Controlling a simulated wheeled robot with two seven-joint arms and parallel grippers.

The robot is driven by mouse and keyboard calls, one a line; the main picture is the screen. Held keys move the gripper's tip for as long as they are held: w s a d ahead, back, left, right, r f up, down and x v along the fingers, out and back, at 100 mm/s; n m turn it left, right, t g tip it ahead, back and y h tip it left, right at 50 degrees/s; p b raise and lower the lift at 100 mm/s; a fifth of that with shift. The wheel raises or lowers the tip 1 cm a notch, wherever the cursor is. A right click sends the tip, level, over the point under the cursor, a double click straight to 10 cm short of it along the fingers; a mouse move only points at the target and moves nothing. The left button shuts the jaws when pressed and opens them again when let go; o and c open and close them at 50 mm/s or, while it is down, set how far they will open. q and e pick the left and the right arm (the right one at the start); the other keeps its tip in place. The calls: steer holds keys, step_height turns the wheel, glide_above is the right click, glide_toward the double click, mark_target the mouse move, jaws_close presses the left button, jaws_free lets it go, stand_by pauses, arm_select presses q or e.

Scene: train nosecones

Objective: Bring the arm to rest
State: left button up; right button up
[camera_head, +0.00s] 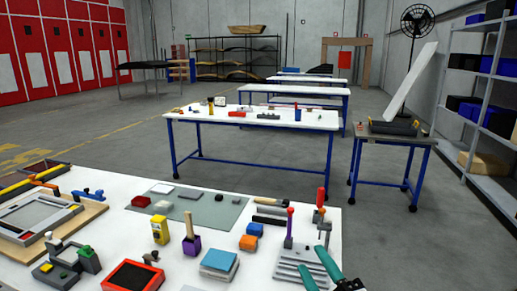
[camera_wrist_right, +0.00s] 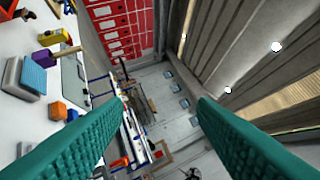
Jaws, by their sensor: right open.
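My right gripper (camera_head: 318,268) shows at the lower right of the head view, over the right front part of the white workbench (camera_head: 110,190). Its two teal fingers are spread apart with nothing between them. In the right wrist view the open fingers (camera_wrist_right: 160,125) frame the far hall and the ceiling, so the wrist camera looks out level or tilted rather than down at the bench. My left gripper is not in the head view.
The near bench holds a blue-topped block (camera_head: 219,261), a purple block with a wooden handle (camera_head: 191,240), a yellow box (camera_head: 160,230), an orange block (camera_head: 249,242), a grey ribbed plate (camera_head: 300,265) and a red tray (camera_head: 133,276). Floor (camera_head: 380,250) right of the bench is clear.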

steer(key=s+d+f+m+g+h, duration=0.35)
steer(key=f+m, duration=0.25)
steer(key=f, duration=0.2)
steer(key=s+d+f+m+g+h, duration=0.2)
steer(key=d+f+m+g+h, duration=0.1)
steer(key=d+f+m+h, duration=0.3)
steer(key=s+f+m+g+y, duration=0.1)
steer(key=s+f+m+g, duration=0.2)
steer(key=s+f+g, duration=0.45)
steer(key=s+f+m+g+y, duration=0.1)
steer(key=s+f+m+g, duration=0.3)
steer(key=s, duration=0.7)
step_height(320, 180, down, 26)
steer(key=n, duration=0.2)
steer(key=s+d+f+g, duration=0.1)
steer(key=s+d+f, duration=0.2)
steer(key=s+f, duration=1.4)
steer(key=shift+s, duration=0.2)
